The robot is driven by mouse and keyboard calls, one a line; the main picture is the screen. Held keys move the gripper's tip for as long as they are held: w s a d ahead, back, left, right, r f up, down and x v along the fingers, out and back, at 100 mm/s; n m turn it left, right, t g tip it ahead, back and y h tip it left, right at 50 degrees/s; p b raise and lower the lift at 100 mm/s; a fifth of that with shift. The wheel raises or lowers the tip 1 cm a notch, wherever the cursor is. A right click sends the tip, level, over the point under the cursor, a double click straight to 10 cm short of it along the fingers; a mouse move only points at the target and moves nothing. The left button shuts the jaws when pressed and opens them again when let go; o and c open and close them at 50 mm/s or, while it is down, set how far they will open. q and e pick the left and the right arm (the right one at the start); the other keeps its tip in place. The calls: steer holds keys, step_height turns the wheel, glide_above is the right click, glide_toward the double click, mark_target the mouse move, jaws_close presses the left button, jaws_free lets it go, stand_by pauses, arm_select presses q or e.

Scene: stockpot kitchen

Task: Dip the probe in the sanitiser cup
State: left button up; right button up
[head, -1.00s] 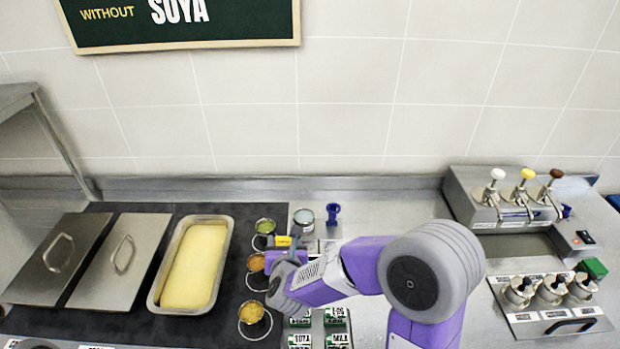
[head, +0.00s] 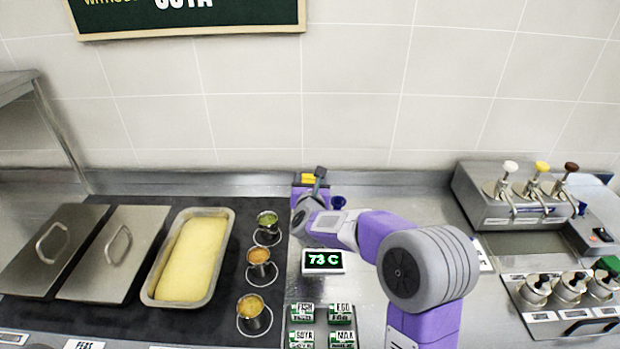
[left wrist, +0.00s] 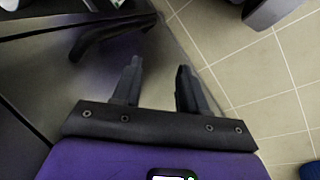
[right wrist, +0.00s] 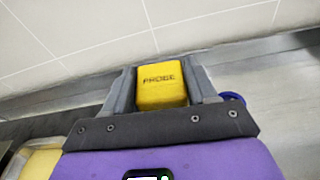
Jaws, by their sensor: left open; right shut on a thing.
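My right gripper (head: 316,184) is shut on the yellow probe (head: 307,178) at the back of the counter, near the wall. In the right wrist view the probe's yellow block (right wrist: 162,86), marked PROBE, sits between the two fingers. The probe's lower end is hidden. No cup shows clearly now; the spot where a small grey cup stood earlier is behind my right gripper, so I cannot tell whether the probe is in it. My left gripper (left wrist: 160,92) is open and empty, low over the tiled floor beside dark cabinet fronts.
A 73 C display (head: 323,261) stands in front of my right gripper. A blue item (head: 338,204) is just right of it. Small pots of green (head: 267,219) and orange sauce, a yellow-filled pan (head: 228,248) and labelled green boxes (head: 302,312) are nearby. A pump dispenser (head: 487,202) stands right.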

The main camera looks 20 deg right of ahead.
step_height(320, 180, down, 6)
steer(key=b, duration=0.6)
steer(key=shift+r, duration=0.25)
stand_by(2.2)
steer(key=shift+r+p, duration=2.6)
steer(key=shift+r, duration=1.95)
